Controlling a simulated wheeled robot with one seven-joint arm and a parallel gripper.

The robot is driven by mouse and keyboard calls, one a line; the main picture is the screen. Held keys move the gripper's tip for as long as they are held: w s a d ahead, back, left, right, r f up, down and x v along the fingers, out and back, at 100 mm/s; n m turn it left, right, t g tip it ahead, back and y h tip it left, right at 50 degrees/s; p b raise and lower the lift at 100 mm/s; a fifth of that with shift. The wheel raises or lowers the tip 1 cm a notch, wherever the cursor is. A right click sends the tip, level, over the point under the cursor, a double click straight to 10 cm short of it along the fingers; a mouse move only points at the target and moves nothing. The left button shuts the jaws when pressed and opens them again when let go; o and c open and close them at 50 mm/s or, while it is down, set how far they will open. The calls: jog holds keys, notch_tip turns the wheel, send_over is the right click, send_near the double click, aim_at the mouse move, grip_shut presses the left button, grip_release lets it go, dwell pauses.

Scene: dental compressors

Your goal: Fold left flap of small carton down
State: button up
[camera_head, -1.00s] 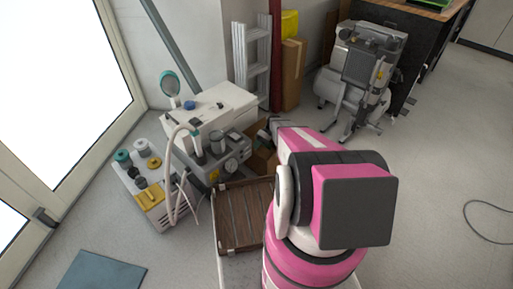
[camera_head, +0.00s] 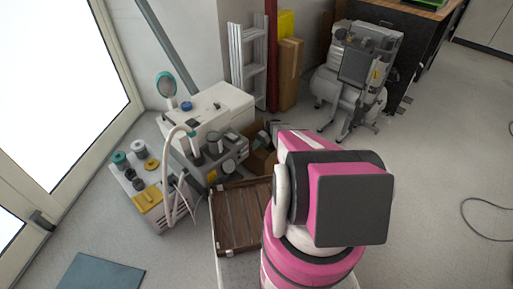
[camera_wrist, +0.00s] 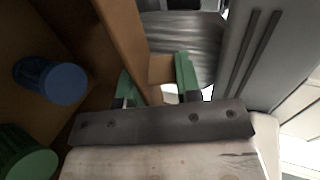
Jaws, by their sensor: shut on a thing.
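The small carton (camera_head: 259,157) is brown cardboard on the floor beside the grey compressor unit, mostly hidden behind my arm in the head view. In the wrist view the carton (camera_wrist: 38,30) fills the left side, with a blue cylinder (camera_wrist: 50,80) and a green cylinder (camera_wrist: 25,155) inside it. A cardboard panel (camera_wrist: 125,38), which looks like a flap or side of the carton, runs down between the green fingertips of my gripper (camera_wrist: 156,84). My gripper is shut on this panel. Whether it is the left flap I cannot tell.
The grey compressor unit (camera_head: 222,160) stands close left of the carton. A wooden-slatted tray (camera_head: 241,215) lies in front. Another compressor (camera_head: 356,75) stands at back right, near a tall cardboard box (camera_head: 290,75). Open floor (camera_head: 430,150) lies to the right.

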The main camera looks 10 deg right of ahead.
jog(key=o, duration=0.8)
jog(key=shift+o, duration=0.2)
